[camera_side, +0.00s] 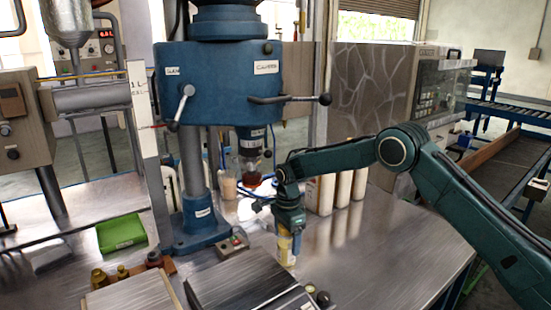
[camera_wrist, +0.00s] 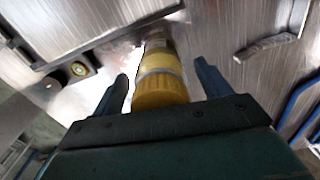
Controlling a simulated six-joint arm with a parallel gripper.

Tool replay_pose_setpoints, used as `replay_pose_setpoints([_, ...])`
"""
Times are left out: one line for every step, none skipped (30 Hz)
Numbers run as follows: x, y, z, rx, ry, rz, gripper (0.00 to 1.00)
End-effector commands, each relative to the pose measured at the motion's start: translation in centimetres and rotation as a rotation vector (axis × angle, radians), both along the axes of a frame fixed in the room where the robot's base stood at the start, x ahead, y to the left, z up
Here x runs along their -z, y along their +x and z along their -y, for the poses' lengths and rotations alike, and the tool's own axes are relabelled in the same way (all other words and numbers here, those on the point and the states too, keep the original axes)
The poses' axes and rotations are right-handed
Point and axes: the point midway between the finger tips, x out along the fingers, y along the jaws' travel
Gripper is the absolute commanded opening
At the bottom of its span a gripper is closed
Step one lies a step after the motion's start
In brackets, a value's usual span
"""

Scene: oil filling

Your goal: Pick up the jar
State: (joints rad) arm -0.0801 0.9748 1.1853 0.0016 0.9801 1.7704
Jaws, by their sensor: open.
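The jar (camera_wrist: 160,66) has a yellow lid and a pale body, and it stands between the two fingers of my gripper (camera_wrist: 161,74) in the wrist view. Gaps show on both sides of it, so the fingers are open around it and not closed on it. In the side view the jar (camera_side: 285,247) stands on the metal table below my gripper (camera_side: 290,232), which points down over it. The jar's lower part is partly hidden in the wrist view.
A blue drill press (camera_side: 203,222) stands left of the jar. A dark metal block (camera_side: 235,280) lies in front of it. Several pale bottles (camera_side: 327,195) stand behind my gripper. A green tray (camera_side: 121,233) and small brass parts (camera_side: 100,278) are at left. The table's right side is clear.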

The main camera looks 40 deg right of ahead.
Motion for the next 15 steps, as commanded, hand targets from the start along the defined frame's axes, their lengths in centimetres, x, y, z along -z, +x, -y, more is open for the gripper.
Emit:
replay_pose_setpoints([0.04,0.00,-0.01,0.000,0.000,0.000,0.77])
replay_pose_setpoints([0.03,0.01,0.00,0.000,0.000,0.001,0.77])
replay_pose_setpoints([0.02,0.01,0.00,0.000,0.000,0.001,0.77])
replay_pose_setpoints([0.01,0.01,0.00,0.000,0.000,0.001,0.77])
replay_pose_setpoints([0.01,0.01,-0.01,0.000,0.000,0.001,0.77])
replay_pose_setpoints([0.00,0.01,0.00,0.000,0.000,0.001,0.77])
replay_pose_setpoints([0.00,0.01,0.00,0.000,0.000,0.001,0.77])
replay_pose_setpoints([-0.01,0.01,0.00,0.000,0.000,0.001,0.77])
replay_pose_setpoints([-0.01,0.01,0.00,0.000,0.000,0.001,0.77])
replay_pose_setpoints([-0.01,0.01,0.00,0.000,0.000,0.001,0.77])
replay_pose_setpoints([-0.02,0.02,0.00,0.000,0.000,0.001,0.77])
replay_pose_setpoints([-0.02,0.02,0.00,0.000,0.000,0.001,0.77])
replay_pose_setpoints([-0.02,0.02,0.00,0.000,0.000,0.001,0.77])
replay_pose_setpoints([-0.03,0.02,0.00,0.000,0.000,0.001,0.75])
replay_pose_setpoints([-0.03,0.02,0.00,0.000,0.000,0.001,0.67])
